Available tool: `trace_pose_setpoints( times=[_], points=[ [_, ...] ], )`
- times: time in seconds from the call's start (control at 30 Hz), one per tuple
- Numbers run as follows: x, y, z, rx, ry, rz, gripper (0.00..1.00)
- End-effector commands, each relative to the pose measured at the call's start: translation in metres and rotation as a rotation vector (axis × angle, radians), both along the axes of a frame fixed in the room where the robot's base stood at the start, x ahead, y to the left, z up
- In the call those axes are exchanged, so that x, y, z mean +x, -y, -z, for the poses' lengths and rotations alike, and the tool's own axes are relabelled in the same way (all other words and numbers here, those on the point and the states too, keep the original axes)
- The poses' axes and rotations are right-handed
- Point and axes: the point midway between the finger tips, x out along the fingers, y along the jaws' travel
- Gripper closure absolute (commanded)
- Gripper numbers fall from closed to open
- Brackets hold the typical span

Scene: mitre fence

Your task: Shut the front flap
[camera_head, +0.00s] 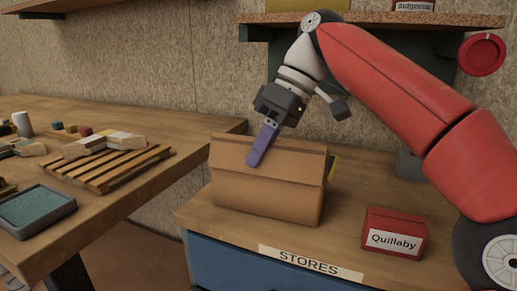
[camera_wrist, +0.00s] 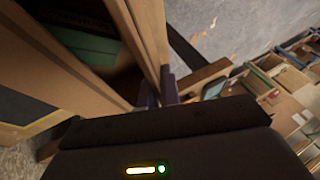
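The cardboard box (camera_head: 265,200) stands on the stores bench. Its front flap (camera_head: 300,163) is a band along the top of the near side, out of the closed position. In the wrist view the box is open at the top, with a green thing (camera_wrist: 85,42) inside. The front flap there is a thin upright strip (camera_wrist: 150,35). My gripper (camera_head: 262,146) points down, its purple fingers together and overlapping the flap's outer face in the head view. In the wrist view the fingers (camera_wrist: 170,90) are beside the flap; I cannot tell whether they touch it.
A red Quillaby box (camera_head: 395,232) stands to the right on the bench (camera_head: 345,215). A STORES label is on the front edge. A grey block (camera_head: 409,166) is behind. The left table holds a slatted rack (camera_head: 110,165) and a tray (camera_head: 36,209). A shelf (camera_head: 420,18) hangs above.

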Motion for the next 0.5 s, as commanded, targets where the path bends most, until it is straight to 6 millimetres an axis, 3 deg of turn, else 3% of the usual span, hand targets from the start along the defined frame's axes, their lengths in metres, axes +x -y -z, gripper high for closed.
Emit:
trace_pose_setpoints(
  times=[0.5],
  points=[
    [0.013, 0.004, 0.006, 0.096, -0.321, 0.0, 1.0]
  ],
)
